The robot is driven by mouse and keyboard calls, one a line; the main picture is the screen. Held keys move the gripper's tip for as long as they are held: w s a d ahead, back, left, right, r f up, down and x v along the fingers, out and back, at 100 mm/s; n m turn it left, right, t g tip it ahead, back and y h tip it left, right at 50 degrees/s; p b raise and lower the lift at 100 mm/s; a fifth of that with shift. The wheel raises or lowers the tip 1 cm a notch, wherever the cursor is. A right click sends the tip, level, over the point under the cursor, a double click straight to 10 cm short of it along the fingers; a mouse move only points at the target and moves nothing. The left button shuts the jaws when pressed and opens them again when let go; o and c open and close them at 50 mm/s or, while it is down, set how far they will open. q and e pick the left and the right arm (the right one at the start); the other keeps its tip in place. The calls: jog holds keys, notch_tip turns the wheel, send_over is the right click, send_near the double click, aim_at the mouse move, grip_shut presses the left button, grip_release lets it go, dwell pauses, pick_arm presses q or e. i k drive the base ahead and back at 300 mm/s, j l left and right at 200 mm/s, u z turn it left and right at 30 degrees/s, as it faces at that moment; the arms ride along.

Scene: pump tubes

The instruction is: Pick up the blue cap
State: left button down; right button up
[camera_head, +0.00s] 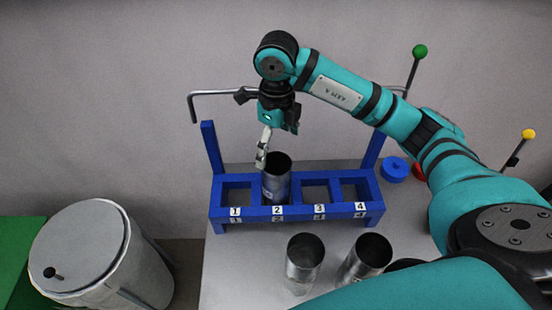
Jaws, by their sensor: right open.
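The blue cap (395,169) is a small round disc lying on the grey table at the right of the blue rack. My right arm reaches over from the right, and its gripper (263,148) is at the mouth of the metal tube (276,186) in slot 2 of the rack. This gripper is open, well to the left of the blue cap. I cannot tell whether its fingers touch the tube. My left gripper is not in view.
The blue rack (295,211) has numbered slots; slots 1, 3 and 4 look empty. A red object (418,173), partly hidden by my arm, lies beside the cap. A grey lidded bin (90,250) stands at left.

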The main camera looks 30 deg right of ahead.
aim_at(394, 170)
jog(key=k, duration=1.5)
